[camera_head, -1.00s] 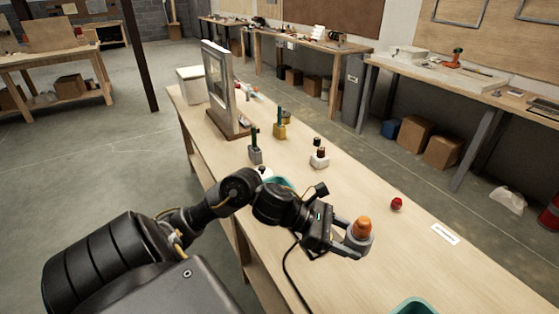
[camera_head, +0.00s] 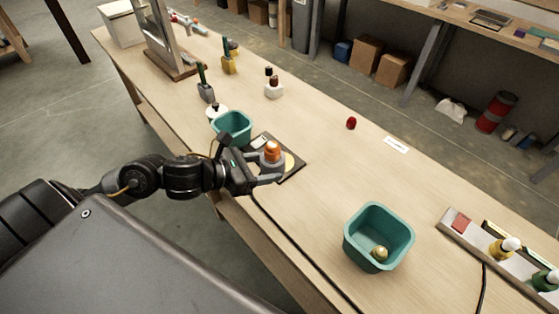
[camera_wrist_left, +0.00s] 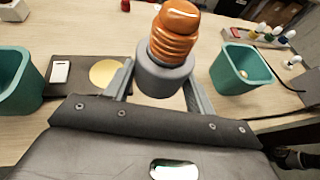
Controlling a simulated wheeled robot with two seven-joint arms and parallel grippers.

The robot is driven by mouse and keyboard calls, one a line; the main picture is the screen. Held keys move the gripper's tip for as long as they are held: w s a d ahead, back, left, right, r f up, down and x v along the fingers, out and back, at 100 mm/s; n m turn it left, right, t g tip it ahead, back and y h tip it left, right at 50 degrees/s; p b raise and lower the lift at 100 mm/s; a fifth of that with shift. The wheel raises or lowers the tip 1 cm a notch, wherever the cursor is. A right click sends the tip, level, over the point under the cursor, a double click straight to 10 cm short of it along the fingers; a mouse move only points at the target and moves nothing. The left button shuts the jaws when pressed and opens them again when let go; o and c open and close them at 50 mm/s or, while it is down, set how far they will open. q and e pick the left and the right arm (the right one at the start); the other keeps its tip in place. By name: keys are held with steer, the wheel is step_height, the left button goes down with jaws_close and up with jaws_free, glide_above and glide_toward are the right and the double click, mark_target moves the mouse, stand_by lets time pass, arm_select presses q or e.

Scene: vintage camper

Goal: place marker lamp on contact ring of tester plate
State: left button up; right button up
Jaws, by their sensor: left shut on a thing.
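The marker lamp, with a ribbed orange dome (camera_head: 272,151) and a grey collar, is upright in my left gripper (camera_head: 270,172). In the left wrist view the gripper's (camera_wrist_left: 160,82) fingers close on both sides of the lamp's grey collar (camera_wrist_left: 164,74). The dark tester plate (camera_head: 297,172) lies on the bench under and behind the gripper, partly hidden by it. In the left wrist view its round brass contact ring (camera_wrist_left: 104,74) shows left of the lamp, beside a white block (camera_wrist_left: 60,71). The lamp appears held above the plate. My right gripper is not in view.
A teal bin (camera_head: 232,126) stands by the plate's far left. Another teal bin (camera_head: 378,232) with a small brass item stands to the right. A red knob (camera_head: 351,123) and a white label (camera_head: 396,145) lie on the bench. The bench between is clear.

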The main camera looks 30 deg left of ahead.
arm_select(q)
steer(key=shift+s+a+f+n+t, duration=0.1)
steer(key=shift+s+a+n+t, duration=0.1)
steer(key=shift+n+t, duration=0.1)
steer(key=w+a+f+p, duration=0.1)
steer(key=w+f, duration=0.2)
steer(key=w, duration=0.1)
steer(key=w+a+f+p, duration=0.1)
steer(key=w+f+p, duration=0.1)
steer(key=w+f, duration=0.1)
steer(key=w+a+f+p, duration=0.2)
steer(key=w+f, duration=0.1)
steer(key=w, duration=0.3)
steer(key=shift+w+a+f, duration=0.1)
steer(key=shift+w+f, duration=0.05)
steer(key=shift+f, duration=0.2)
steer(key=shift+w+f+y+p, duration=0.1)
steer(key=shift+f+y+p, duration=0.2)
steer(key=shift+p, duration=0.25)
step_height(320, 180, down, 2)
steer(key=shift+p, duration=0.65)
steer(key=shift+f, duration=0.35)
steer(key=shift+f, duration=0.1)
